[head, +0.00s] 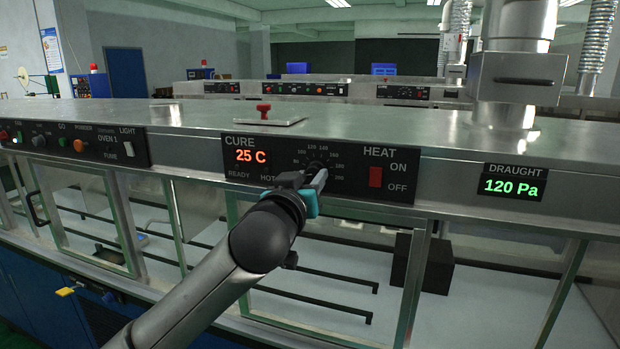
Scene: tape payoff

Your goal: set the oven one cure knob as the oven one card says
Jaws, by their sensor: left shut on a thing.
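The cure panel (240,180) is on the front edge of the steel hood. Its red display (251,156) reads 25 C. The cure knob (315,165) sits in a dial with marks such as 100, 120, 140 and 160. My left gripper (317,180) reaches up to the dial and is shut on the knob, covering most of it, so its pointer setting cannot be read. No oven one card can be made out. My right gripper is not in view.
Right of the dial is a red HEAT switch (376,176), then a draught display (511,187) reading 120 Pa. Left is a panel marked OVEN 1 (80,143). A red knob (263,110) stands on the hood top. Framed glass sashes and a black block (432,265) are below.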

